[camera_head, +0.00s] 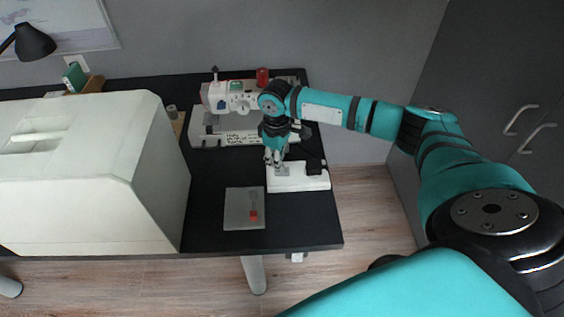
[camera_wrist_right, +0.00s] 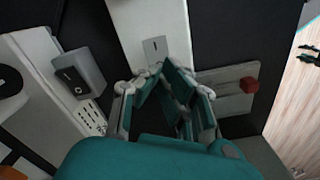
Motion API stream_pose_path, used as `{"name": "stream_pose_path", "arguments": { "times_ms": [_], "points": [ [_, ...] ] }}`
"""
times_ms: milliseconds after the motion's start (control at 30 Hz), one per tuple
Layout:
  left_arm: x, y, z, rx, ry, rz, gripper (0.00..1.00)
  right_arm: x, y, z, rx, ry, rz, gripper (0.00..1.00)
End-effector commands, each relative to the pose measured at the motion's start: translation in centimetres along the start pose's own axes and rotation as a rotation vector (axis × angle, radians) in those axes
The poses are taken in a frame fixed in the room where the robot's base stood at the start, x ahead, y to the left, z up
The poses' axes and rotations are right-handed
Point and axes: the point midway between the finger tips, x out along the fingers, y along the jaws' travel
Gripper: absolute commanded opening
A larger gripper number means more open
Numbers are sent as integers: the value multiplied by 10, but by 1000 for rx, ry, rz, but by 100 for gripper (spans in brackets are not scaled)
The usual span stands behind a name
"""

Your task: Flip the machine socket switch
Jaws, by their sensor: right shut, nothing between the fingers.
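A white socket block (camera_head: 315,183) lies on the black desk, right of centre, with a black plug-like piece (camera_head: 314,167) on its right part. A small grey switch plate (camera_head: 282,171) sits on its left part. In the right wrist view the plate (camera_wrist_right: 155,48) carries a thin dark mark, on the white block (camera_wrist_right: 145,18). My right gripper (camera_head: 274,162) is shut and empty, pointing down just beside the plate. In the wrist view its fingertips (camera_wrist_right: 160,72) are close to the plate; I cannot tell whether they touch. My left gripper is not in view.
A white sewing machine (camera_head: 240,97) stands behind; the wrist view shows a grey box with a rocker switch (camera_wrist_right: 78,76) at its side. A grey plate with a red knob (camera_head: 243,211) lies in front. A large white cover (camera_head: 80,190) fills the left of the desk.

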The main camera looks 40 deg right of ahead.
Motion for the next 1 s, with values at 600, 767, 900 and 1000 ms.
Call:
{"name": "stream_pose_path", "arguments": {
  "times_ms": [600, 767, 900, 1000],
  "points": [
    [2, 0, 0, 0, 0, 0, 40, 7, 0, 0, 0, 0, 0, 0],
    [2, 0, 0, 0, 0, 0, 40, 9, 0, 0, 0, 0, 0, 0],
    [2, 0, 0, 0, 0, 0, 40, 11, 0, 0, 0, 0, 0, 0],
    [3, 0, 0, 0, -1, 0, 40, 12, 0, 0, 0, 0, 0, 0]
  ]
}}
